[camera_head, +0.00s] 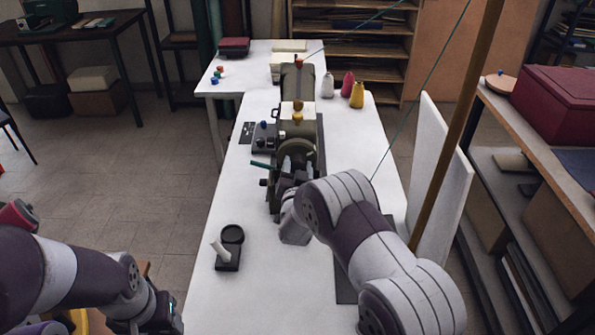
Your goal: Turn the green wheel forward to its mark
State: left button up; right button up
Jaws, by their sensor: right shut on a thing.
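The olive-green machine (297,88) stands along the middle of the white table. Its green wheel (303,150) is at the near end, facing me and partly covered by my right gripper. My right gripper (287,165) reaches in from the right and is shut at the wheel's lower edge, on the wheel as far as I can see. The fingertips are small and partly hidden. The wheel's mark is too small to make out. My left gripper (164,310) is low at the left, off the table's near left edge, and its fingers do not show clearly.
A small dark control box (264,137) sits left of the machine. Yellow (357,95), red and grey cones stand at the far right. A white panel (440,175) and a brown post flank the right side.

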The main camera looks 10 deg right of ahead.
jog(key=n+b, duration=0.1)
jog(key=n, duration=0.3)
jog(key=shift+n, duration=0.3)
jog(key=n, duration=0.4)
jog(key=shift+a, duration=0.1)
jog(key=n, duration=0.5)
jog(key=shift+n, duration=2.3)
jog(key=o, duration=1)
jog(key=shift+a+f, duration=0.1)
